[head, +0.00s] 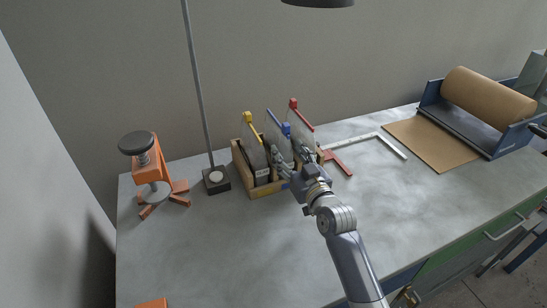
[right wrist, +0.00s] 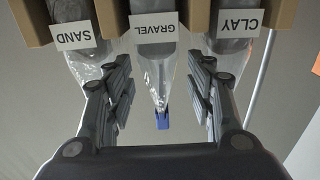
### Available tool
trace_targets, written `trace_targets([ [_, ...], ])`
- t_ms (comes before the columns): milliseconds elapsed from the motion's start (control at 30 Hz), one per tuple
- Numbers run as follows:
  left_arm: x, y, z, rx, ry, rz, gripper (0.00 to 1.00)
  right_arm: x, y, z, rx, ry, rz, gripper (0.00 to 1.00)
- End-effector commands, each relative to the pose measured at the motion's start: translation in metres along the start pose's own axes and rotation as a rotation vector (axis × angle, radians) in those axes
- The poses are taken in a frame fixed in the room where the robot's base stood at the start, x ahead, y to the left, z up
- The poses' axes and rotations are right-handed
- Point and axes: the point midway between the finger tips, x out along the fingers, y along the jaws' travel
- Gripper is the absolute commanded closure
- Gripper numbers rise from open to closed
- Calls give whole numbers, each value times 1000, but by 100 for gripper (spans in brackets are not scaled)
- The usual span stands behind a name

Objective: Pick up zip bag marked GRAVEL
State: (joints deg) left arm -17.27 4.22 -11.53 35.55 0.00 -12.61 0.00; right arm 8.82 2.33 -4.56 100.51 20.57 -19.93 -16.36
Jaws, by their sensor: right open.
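The zip bag marked GRAVEL (right wrist: 158,65) is clear, with a white label that reads upside down in the right wrist view and a blue clip (right wrist: 162,119) on its tapered end. In the head view it is the middle bag, with the blue clip (head: 286,129), standing in the wooden crate (head: 262,189). My right gripper (right wrist: 162,85) is open, its fingers on either side of the bag with gaps visible. In the head view my right gripper (head: 292,160) reaches into the crate's bags from the front right. My left gripper is not in view.
Bags marked SAND (right wrist: 75,38) and CLAY (right wrist: 231,45) flank it closely, near my fingers. A square (head: 365,140) and paper roll (head: 487,97) lie right. The bench front is mostly clear.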

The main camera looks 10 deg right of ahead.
Motion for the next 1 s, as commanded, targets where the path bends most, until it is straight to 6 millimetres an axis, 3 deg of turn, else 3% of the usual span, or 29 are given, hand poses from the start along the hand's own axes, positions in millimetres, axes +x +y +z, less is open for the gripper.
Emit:
trace_targets([
  [100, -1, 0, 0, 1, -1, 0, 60, 19, 0, -2, 0, 1, 0, 50],
  [367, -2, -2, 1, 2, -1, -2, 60, 36, 0, -1, -1, 0, 0, 50],
  [700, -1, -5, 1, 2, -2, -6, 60, 79, 0, -1, -1, 0, 0, 50],
  [1000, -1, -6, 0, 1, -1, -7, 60, 86, 0, -1, -1, 0, 0, 50],
])
